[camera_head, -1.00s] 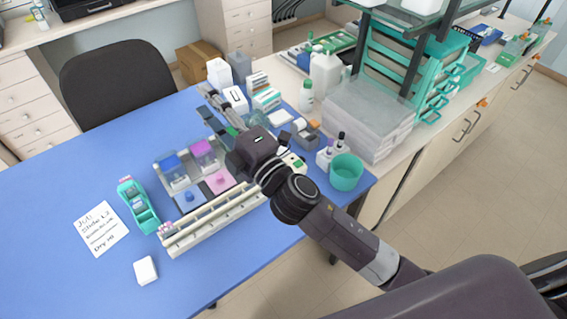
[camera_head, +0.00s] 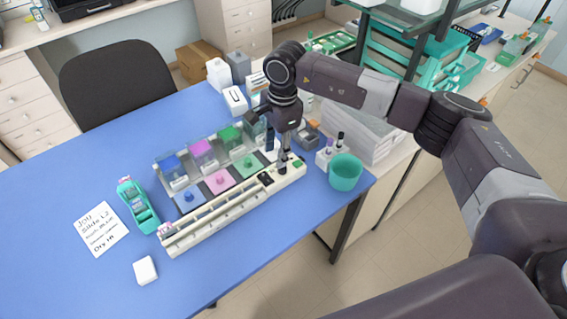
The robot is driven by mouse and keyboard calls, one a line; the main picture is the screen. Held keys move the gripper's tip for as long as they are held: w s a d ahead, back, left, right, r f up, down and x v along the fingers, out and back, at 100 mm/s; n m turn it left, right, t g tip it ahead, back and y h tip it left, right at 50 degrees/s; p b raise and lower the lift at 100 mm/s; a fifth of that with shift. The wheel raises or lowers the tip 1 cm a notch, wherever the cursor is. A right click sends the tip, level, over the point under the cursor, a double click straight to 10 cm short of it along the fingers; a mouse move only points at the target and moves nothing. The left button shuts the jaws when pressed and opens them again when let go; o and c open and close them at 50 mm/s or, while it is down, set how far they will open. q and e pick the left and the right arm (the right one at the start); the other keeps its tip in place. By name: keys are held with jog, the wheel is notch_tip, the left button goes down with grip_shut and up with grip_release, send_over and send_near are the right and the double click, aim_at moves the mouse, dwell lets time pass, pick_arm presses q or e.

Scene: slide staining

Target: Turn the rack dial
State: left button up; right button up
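The staining rack (camera_head: 215,213) is a long cream-white unit on the blue table, with blue, pink and green stain jars and pads along its far side. Its right end carries a small dark panel (camera_head: 265,179) and a green spot (camera_head: 298,163). I cannot clearly make out the dial; the right end is partly hidden by my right gripper. My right gripper (camera_head: 283,165) points down over that end, its fingertips low at the rack's surface. Whether it touches anything, and how far its fingers are apart, is too small to tell. My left gripper is out of view.
A teal cup (camera_head: 346,173) and small bottles (camera_head: 329,150) stand just right of the rack. A teal slide holder (camera_head: 138,205), a handwritten note (camera_head: 101,228) and a white block (camera_head: 145,270) lie to the left. The table's front left is clear.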

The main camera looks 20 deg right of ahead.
aim_at(282, 169)
jog(key=shift+w+d+r+h, duration=0.1)
jog(key=shift+d+r+h, duration=0.1)
jog(key=shift+d, duration=0.35)
jog(key=shift+w+d+r+h, duration=0.1)
jog(key=shift+d+h, duration=0.1)
jog(key=shift+d, duration=0.35)
jog(key=shift+d+f, duration=0.2)
jog(key=shift+d, duration=0.05)
notch_tip(282, 169, down, 6)
jog(key=p, duration=0.3)
jog(key=shift+w+a, duration=0.15)
jog(key=shift+f, duration=0.7)
grip_shut()
